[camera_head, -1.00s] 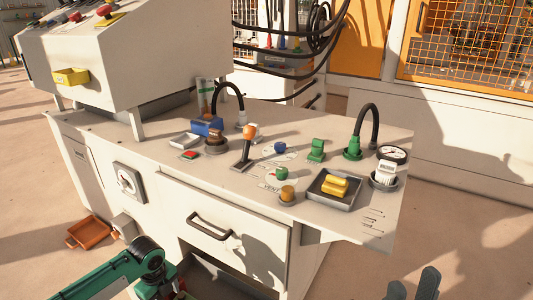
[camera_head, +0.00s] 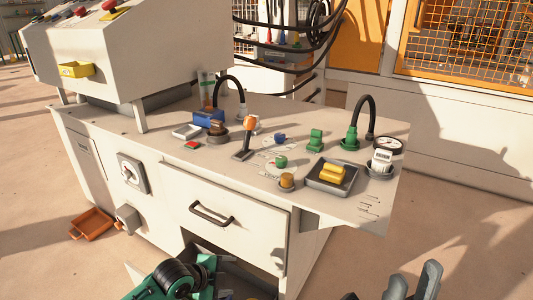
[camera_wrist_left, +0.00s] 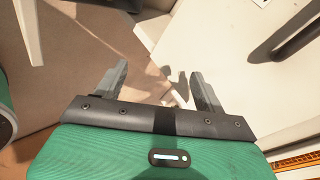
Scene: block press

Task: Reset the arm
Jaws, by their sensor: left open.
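My left gripper (camera_head: 240,277) is at the bottom of the head view, in front of the open lower compartment of the bench. Its green arm comes in low, and the gripper is partly hidden by the arm and the dim compartment. In the left wrist view the left gripper (camera_wrist_left: 158,72) has its two grey fingers apart with nothing between them. My right gripper (camera_head: 414,282) shows at the bottom right edge of the head view. Its two grey fingers are apart and empty, over the floor.
The white bench (camera_head: 345,212) carries a dark tray (camera_head: 318,186) with yellow blocks (camera_head: 333,172), an orange-topped lever (camera_head: 247,135) and several knobs. A closed drawer (camera_head: 245,225) with a dark handle is in front. An orange bin (camera_head: 92,224) lies on the floor at left.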

